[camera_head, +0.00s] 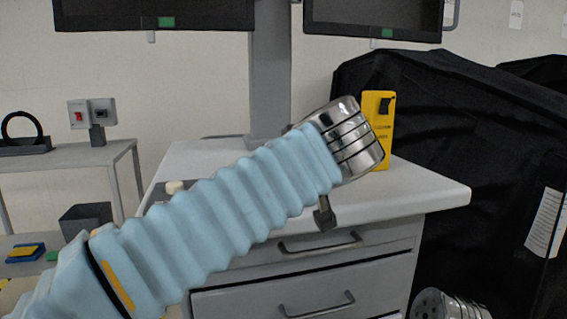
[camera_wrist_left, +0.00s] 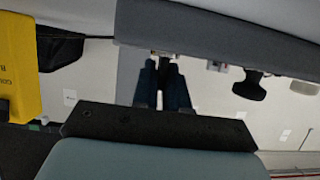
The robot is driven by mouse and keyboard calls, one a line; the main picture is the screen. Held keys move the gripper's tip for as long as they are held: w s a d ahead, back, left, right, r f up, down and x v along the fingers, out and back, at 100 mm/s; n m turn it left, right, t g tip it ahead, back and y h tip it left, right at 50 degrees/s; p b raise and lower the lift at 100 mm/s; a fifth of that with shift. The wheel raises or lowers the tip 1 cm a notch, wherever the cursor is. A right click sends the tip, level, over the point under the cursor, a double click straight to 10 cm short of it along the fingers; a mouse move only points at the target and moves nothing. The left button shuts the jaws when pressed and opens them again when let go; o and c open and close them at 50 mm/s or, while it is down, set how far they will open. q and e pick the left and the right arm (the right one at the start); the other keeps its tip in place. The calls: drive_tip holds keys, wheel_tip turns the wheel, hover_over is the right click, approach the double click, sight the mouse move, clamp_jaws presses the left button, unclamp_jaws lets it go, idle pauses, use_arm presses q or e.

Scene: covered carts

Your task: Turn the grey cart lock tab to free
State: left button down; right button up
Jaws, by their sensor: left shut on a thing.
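In the left wrist view my left gripper (camera_wrist_left: 164,68) has its two dark blue fingers close together, their tips shut on a small grey piece (camera_wrist_left: 163,54), which looks like the lock tab. It is mostly hidden between the tips, so I cannot tell which way it is turned. In the head view my sleeved left arm and metal wrist cross in front of the grey cart (camera_head: 430,200) and hide the fingers. A small dark piece (camera_head: 324,215) shows below the wrist; I cannot tell what it belongs to. My right gripper is not in view; only my right wrist shows.
A yellow box (camera_head: 378,155) stands on the cart top, close beside my left wrist, and also shows in the wrist view (camera_wrist_left: 18,65). A black-covered cart (camera_head: 450,140) fills the right. A side table (camera_head: 60,162) stands at the left. Monitors (camera_head: 155,12) hang above.

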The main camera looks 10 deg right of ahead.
use_arm(q)
drive_tip(key=c, duration=1.2)
unclamp_jaws()
drive_tip(key=shift+c, duration=0.2)
drive_tip(key=v, duration=1.4)
drive_tip(key=shift+w, duration=0.1)
